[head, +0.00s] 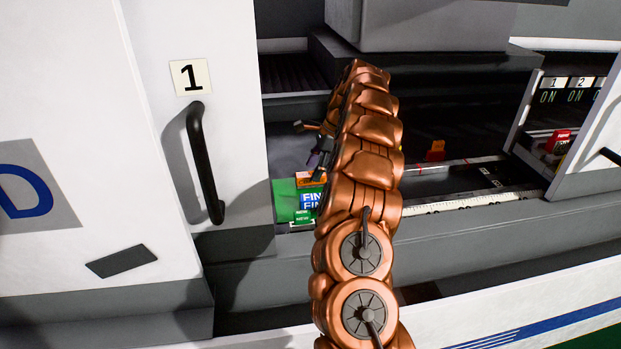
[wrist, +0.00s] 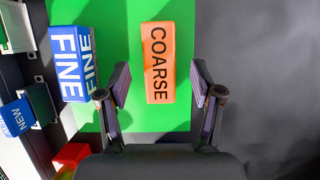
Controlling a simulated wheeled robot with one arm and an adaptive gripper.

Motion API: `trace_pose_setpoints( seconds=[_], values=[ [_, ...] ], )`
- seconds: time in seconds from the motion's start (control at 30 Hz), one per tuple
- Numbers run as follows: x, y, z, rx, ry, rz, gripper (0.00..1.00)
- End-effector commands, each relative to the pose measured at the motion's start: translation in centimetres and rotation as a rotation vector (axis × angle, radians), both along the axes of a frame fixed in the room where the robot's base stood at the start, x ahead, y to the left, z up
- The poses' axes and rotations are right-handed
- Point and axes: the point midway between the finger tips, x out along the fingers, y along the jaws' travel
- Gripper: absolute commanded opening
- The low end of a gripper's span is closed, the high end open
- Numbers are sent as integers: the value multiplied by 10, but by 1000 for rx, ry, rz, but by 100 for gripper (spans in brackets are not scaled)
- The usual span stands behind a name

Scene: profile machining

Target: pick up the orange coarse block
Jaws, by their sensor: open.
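The orange block marked COARSE (wrist: 158,62) lies on a green mat (wrist: 120,22) in the wrist view. In the head view part of the orange block (head: 309,179) shows beside my arm. My gripper (wrist: 160,84) is open, with one finger on each side of the block's lower part in the picture. A gap shows between each finger and the block, and I cannot tell the height between them. In the head view my arm hides most of the gripper.
A blue FINE block (wrist: 72,64) stands left of the orange one on the mat. A small blue NEW block (wrist: 16,117) and a red block (wrist: 71,155) are farther left. Dark grey floor to the right is clear. A white door with a black handle (head: 205,165) flanks the opening.

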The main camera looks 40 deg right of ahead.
Motion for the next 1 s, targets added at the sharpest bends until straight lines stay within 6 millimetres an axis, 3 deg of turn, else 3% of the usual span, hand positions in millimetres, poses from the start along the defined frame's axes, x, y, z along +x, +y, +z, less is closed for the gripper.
trace_pose_setpoints(
  seconds=[0.3, 1.0],
  values=[
    [4, 10, -22, 0, 0, 1, 66],
    [4, 11, -27, 0, 0, 1, 66]
  ],
)
